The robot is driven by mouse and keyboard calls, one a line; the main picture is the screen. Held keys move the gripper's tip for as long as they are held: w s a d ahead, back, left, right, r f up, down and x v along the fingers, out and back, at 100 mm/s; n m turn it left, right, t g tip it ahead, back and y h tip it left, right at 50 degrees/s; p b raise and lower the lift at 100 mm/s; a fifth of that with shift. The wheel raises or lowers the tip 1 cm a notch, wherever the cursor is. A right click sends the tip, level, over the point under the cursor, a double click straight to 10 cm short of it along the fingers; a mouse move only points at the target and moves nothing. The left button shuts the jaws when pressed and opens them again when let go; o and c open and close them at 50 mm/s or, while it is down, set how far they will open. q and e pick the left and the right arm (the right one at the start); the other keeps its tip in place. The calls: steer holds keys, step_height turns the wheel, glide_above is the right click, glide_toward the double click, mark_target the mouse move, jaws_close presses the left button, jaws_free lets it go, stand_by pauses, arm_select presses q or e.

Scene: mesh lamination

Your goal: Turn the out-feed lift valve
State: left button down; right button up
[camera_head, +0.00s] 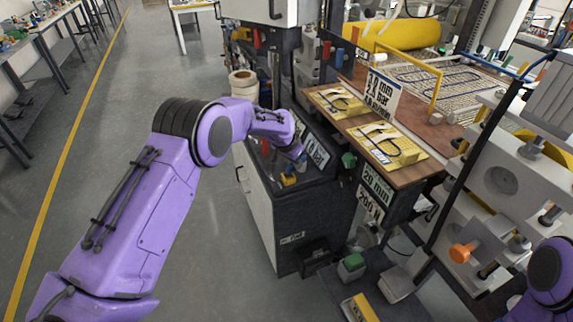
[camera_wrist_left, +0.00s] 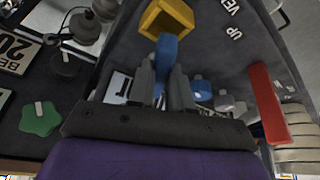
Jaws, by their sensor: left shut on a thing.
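My left gripper (camera_head: 291,158) reaches down over the sloped dark control panel (camera_head: 318,130) of the machine. In the left wrist view its two grey fingers (camera_wrist_left: 162,80) are shut on a blue lever (camera_wrist_left: 166,52). The lever's far end meets a yellow square piece (camera_wrist_left: 166,17) on the panel. The yellow piece also shows just below the gripper in the head view (camera_head: 289,180). I cannot read a label that names the out-feed lift valve. My right gripper is out of view.
A red bar (camera_wrist_left: 267,100) and smaller blue and grey knobs (camera_wrist_left: 202,92) stand to the right of the fingers in the wrist view. A green knob (camera_wrist_left: 41,119) is at the left. A wooden shelf (camera_head: 415,172) holds yellow boards. The floor (camera_head: 150,60) at left is clear.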

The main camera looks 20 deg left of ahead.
arm_select(q)
steer(key=shift+s+d+f+n+y+p, duration=0.1)
steer(key=shift+s+d+n+y+p, duration=0.2)
steer(key=shift+n, duration=0.5)
steer(key=shift+w+d+n, duration=0.1)
steer(key=shift+d+n, duration=0.1)
steer(key=shift+n, duration=0.3)
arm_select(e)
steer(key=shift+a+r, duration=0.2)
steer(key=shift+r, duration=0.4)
arm_select(q)
steer(key=shift+f+y, duration=0.15)
steer(key=shift+y, duration=0.15)
steer(key=c, duration=1)
jaws_free()
steer(key=shift+c, duration=0.2)
steer(key=shift+r, duration=0.2)
arm_select(e)
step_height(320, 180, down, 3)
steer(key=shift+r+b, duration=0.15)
steer(key=shift+b, duration=1.1)
arm_select(q)
steer(key=v, duration=1)
